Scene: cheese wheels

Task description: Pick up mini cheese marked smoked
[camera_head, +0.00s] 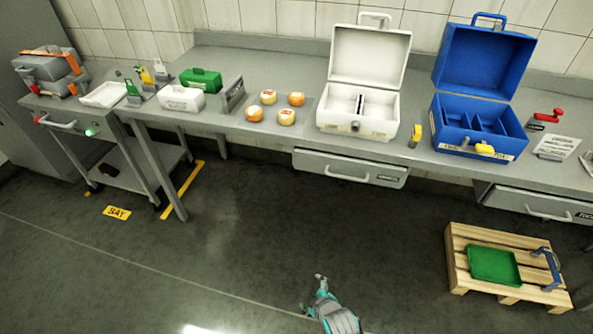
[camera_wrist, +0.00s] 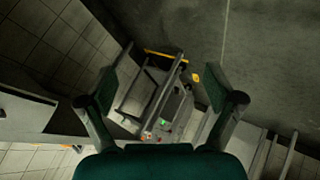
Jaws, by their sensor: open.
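Several small round cheeses stand in a group on a grey mat (camera_head: 270,119) on the counter in the head view. Two pale ones with a reddish mark are at the back left (camera_head: 268,97) and front right (camera_head: 287,117). Two more orange ones are at the back right (camera_head: 296,99) and front left (camera_head: 254,114). Their labels are too small to read, so I cannot tell which is marked smoked. My gripper (camera_head: 318,283) is low over the floor, well in front of the counter. In the wrist view its two fingers (camera_wrist: 168,92) are spread apart, open and empty. No cheese shows there.
A white open case (camera_head: 357,122) and a blue open case (camera_head: 480,140) stand right of the cheeses. White (camera_head: 181,99) and green (camera_head: 201,80) boxes are left. A drawer (camera_head: 350,168) juts below the counter. A pallet (camera_head: 460,270) is at right. The middle floor is clear.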

